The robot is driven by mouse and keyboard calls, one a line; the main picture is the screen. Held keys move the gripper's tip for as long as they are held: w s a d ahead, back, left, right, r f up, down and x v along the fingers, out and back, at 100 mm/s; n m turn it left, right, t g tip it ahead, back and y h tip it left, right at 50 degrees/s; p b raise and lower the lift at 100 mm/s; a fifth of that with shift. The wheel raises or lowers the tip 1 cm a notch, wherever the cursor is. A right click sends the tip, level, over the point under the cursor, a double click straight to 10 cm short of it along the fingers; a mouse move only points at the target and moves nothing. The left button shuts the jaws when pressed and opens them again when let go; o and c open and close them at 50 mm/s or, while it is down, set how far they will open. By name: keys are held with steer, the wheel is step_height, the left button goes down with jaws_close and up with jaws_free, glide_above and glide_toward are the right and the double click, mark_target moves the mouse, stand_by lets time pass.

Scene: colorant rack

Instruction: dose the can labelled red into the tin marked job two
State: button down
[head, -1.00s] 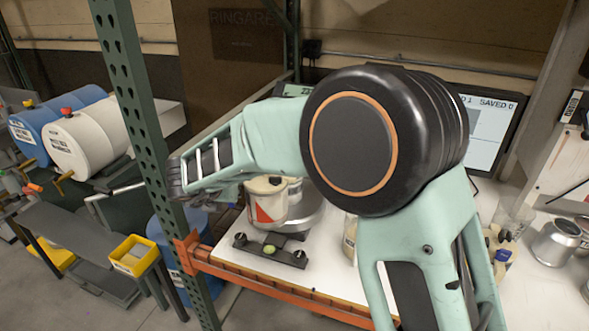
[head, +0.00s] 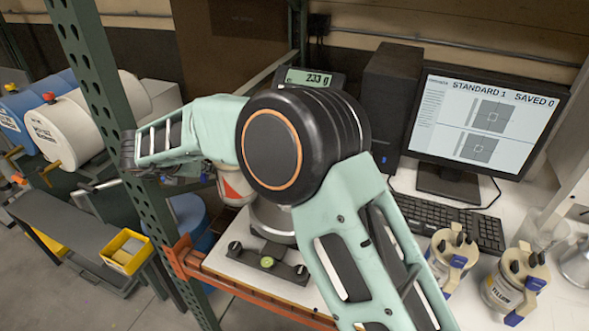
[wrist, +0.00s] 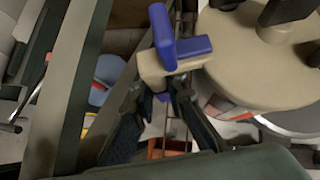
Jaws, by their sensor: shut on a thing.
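A cream can with a beige lid and a red mark on its side (head: 235,188) shows in the head view beside and partly behind my arm, above the scale area. In the wrist view its lid (wrist: 262,72) with dark knobs fills the upper right. A beige block with a blue lever (wrist: 180,52) juts from the can's side. My gripper (wrist: 157,103) is shut on this block. The can's written label is not readable. The tin marked job two cannot be made out. A round grey metal top (head: 268,217) under my arm is partly hidden.
The scale's front bar (head: 268,261) sits near the bench edge; its display (head: 309,79) seems to read 233. A yellow-labelled can (head: 514,285) and another can (head: 450,258) stand at right. A keyboard (head: 450,218), monitor (head: 485,120) and green rack post (head: 100,110) limit the room.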

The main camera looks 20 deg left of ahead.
steer(key=shift+r, duration=0.35)
steer(key=shift+w+d+r+y, duration=0.1)
steer(key=shift+d+r+y, duration=0.2)
steer(key=shift+d, duration=0.05)
steer(key=d+r+y+b, duration=0.1)
steer(key=r, duration=0.1)
steer(key=d+r+m+y+b, duration=0.1)
steer(key=r, duration=0.1)
steer(key=d+r+m+y, duration=0.1)
steer(key=r, duration=0.1)
steer(key=shift+w+d+r+g+b, duration=0.1)
steer(key=shift+w+r+g+b, duration=0.2)
steer(key=shift+b, duration=0.1)
steer(key=shift+s+d+y, duration=0.1)
steer(key=shift+d+y, duration=0.05)
steer(key=shift+y, duration=0.15)
steer(key=shift+r, duration=0.1)
steer(key=shift+d+r, duration=0.15)
steer(key=shift+r, duration=0.05)
steer(key=shift+a, duration=0.2)
